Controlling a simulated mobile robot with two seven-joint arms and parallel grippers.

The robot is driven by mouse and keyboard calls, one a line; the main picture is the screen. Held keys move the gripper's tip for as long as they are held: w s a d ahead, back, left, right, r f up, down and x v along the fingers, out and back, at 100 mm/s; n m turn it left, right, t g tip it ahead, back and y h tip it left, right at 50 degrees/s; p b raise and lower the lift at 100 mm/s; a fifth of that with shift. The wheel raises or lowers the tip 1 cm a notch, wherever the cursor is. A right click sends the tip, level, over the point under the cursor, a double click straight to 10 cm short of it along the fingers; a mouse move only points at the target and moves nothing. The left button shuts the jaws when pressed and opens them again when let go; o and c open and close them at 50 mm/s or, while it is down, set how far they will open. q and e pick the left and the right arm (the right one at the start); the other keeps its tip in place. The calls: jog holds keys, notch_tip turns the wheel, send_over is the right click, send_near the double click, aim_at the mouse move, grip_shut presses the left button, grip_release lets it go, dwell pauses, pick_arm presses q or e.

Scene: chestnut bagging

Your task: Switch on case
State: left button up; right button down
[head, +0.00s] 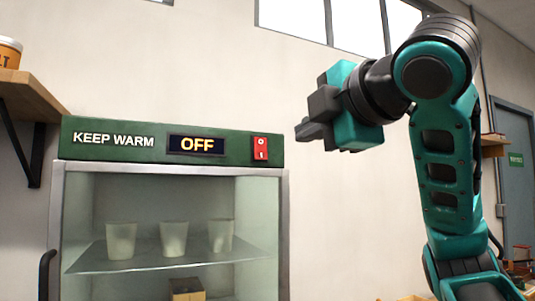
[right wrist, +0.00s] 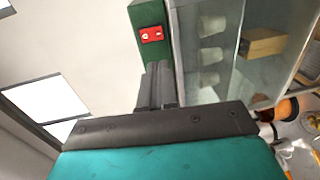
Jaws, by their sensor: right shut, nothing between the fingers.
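The warming case (head: 283,230) has a green top panel reading KEEP WARM, and its display (head: 196,145) reads OFF. A red rocker switch (head: 261,149) sits at the right end of that panel. It also shows in the right wrist view as a red switch (right wrist: 152,34), just beyond the fingertips. My right gripper (head: 302,131) is shut and empty, to the right of the switch and slightly higher in the head view, apart from it. In the right wrist view its fingers (right wrist: 157,70) point towards the green panel. My left gripper is not in view.
Several white cups (head: 173,239) stand on the case's shelf, with a brown box (head: 187,289) below. A wooden wall shelf (head: 30,96) with a tub is at the left. The wall between the case and my right arm is clear.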

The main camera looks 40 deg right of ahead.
jog(key=shift+w, duration=0.1)
send_near(262, 157)
jog(key=x, duration=0.6)
jog(key=shift+w+d, duration=0.15)
jog(key=shift+w, duration=0.25)
jog(key=shift+f, duration=0.1)
jog(key=shift+w+f+t+b, duration=0.2)
jog(key=shift+f+t+b, duration=0.25)
jog(key=shift+b, duration=0.45)
jog(key=shift+d+r, duration=0.1)
jog(key=shift+r, duration=0.3)
jog(key=shift+p, duration=0.3)
